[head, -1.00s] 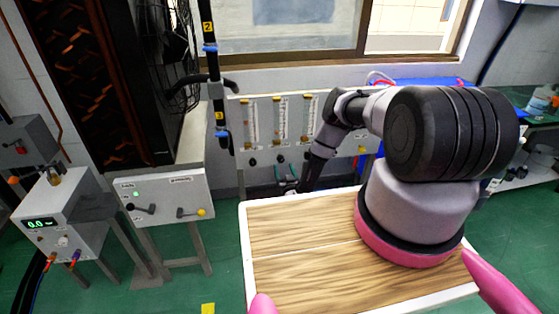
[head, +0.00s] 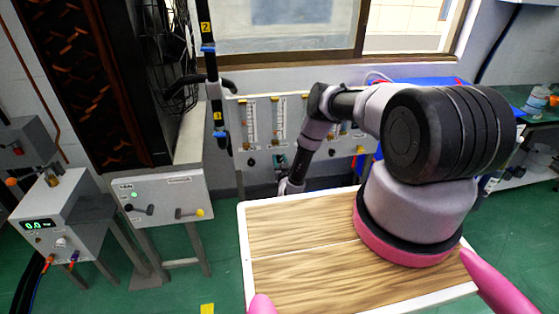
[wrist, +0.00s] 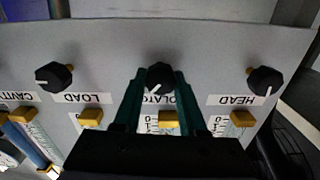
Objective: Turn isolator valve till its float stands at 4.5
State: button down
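The isolator valve knob (wrist: 159,76) is black with a white pointer line. It sits between the two dark green fingers of my gripper (wrist: 160,72) in the wrist view, under a partly covered label ending in "OLATO". The fingers lie close along both sides of the knob; whether they press on it cannot be told. The isolator tube (head: 278,118) is second from left on the flowmeter panel (head: 265,145) in the head view. Its float is too small to read there, and my gripper body hides most of its scale in the wrist view.
The load knob (wrist: 54,76) and head knob (wrist: 265,80) flank the isolator knob on the same panel. A wooden-topped table (head: 300,225) lies below my arm. A lever box (head: 165,197) and a display box (head: 62,225) reading 0.0 stand left.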

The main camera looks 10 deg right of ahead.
jog(key=shift+n, duration=0.3)
jog(key=shift+s+a+f+n, duration=0.1)
jog(key=shift+n, duration=2.6)
jog(key=shift+c, duration=2.3)
grip_release()
jog(key=s, duration=1)
jog(key=shift+s, duration=0.4)
